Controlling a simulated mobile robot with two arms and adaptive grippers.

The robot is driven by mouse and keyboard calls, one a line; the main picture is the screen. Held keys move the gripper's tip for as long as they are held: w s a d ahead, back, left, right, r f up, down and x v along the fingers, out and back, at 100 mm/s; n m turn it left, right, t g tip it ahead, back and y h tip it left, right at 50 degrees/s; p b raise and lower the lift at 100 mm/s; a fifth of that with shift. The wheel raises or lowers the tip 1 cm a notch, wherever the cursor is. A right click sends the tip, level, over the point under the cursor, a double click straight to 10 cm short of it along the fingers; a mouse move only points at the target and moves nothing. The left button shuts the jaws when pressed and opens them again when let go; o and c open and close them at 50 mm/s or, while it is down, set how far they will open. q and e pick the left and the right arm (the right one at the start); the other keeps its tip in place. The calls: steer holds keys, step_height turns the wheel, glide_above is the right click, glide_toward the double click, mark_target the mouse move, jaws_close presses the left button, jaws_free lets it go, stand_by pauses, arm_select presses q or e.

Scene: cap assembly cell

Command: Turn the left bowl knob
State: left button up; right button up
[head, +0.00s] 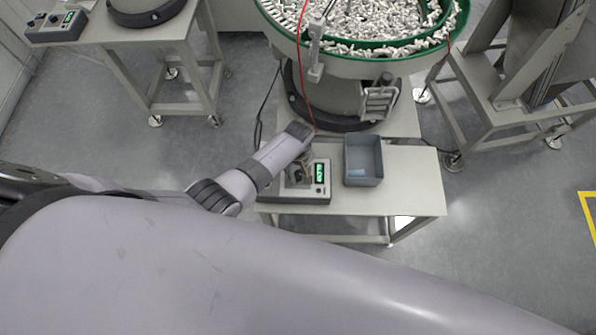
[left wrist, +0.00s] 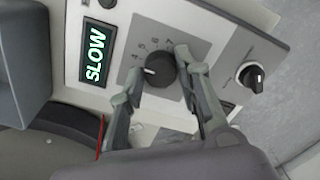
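The black bowl knob (left wrist: 160,70) sits on a grey dial plate with printed numbers, and its white pointer mark faces left in the left wrist view. The control box (head: 318,190) carries it, beside a lit green display (left wrist: 96,53) that reads SLOW. My left gripper (left wrist: 157,76) is open, with one finger on each side of the knob. The right finger looks close to the knob; I cannot tell if it touches. In the head view my left gripper (head: 300,172) is over the control box and hides the knob. My right gripper is not in view.
A second black knob (left wrist: 251,76) is on the same panel to the right. A grey bin (head: 363,180) stands right of the control box on the table (head: 410,190). The green-rimmed bowl feeder (head: 375,47) full of white parts stands behind. Another control box (head: 55,28) is far left.

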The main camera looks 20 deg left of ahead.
mark_target(298, 174)
arm_select(q)
steer(key=o, duration=0.4)
steer(key=shift+c, duration=0.2)
step_height(298, 174, up, 12)
stand_by(0.5)
stand_by(0.4)
